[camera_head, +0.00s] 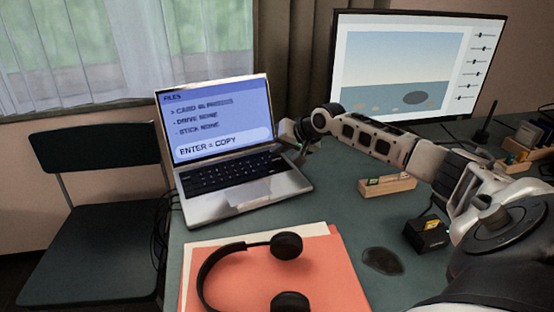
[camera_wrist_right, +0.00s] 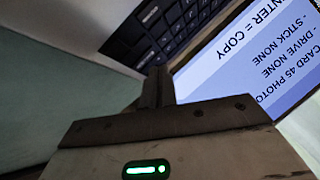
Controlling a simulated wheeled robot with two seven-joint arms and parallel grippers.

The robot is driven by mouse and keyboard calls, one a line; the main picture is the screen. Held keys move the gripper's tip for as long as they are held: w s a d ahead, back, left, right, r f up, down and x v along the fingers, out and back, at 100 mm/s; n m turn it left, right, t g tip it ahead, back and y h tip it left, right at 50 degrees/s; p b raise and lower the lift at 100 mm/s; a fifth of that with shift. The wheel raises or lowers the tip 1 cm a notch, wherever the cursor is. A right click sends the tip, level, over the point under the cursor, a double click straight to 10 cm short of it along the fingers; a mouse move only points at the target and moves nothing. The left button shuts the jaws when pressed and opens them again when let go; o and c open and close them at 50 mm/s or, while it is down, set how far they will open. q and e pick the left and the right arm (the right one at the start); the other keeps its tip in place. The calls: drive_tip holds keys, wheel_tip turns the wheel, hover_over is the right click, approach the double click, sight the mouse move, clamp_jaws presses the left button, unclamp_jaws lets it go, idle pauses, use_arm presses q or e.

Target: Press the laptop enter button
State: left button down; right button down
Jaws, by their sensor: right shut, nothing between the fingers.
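The open laptop (camera_head: 238,204) stands on the table, its keyboard (camera_head: 230,173) facing me. Its blue screen (camera_head: 215,115) lists card, drive and stick, and reads "ENTER = COPY". My right gripper (camera_head: 291,150) is at the right edge of the laptop, by the keyboard's right end. In the right wrist view the shut fingers (camera_wrist_right: 158,86) are close to the keyboard (camera_wrist_right: 165,28) and the screen (camera_wrist_right: 245,65), with nothing between them. I cannot tell whether the tips touch a key, and the enter key cannot be singled out. My left gripper is out of view.
Headphones (camera_head: 230,256) lie on an orange folder (camera_head: 325,270) in front. A small wooden tray (camera_head: 387,186) and a black card reader (camera_head: 427,235) are to the right. A monitor (camera_head: 415,65) stands behind my right arm. A dark chair (camera_head: 90,245) is at left.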

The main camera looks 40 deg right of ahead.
drive_tip(key=shift+f, duration=0.1)
drive_tip(key=shift+f, duration=0.3)
drive_tip(key=shift+f, duration=0.3)
idle(0.7)
drive_tip(key=shift+p, duration=0.3)
drive_tip(key=shift+r+p, duration=0.7)
drive_tip(key=shift+p, duration=0.3)
wheel_tip(320, 180, up, 5)
drive_tip(key=p, duration=0.5)
drive_tip(key=shift+r+p, duration=0.1)
drive_tip(key=shift+p, duration=0.25)
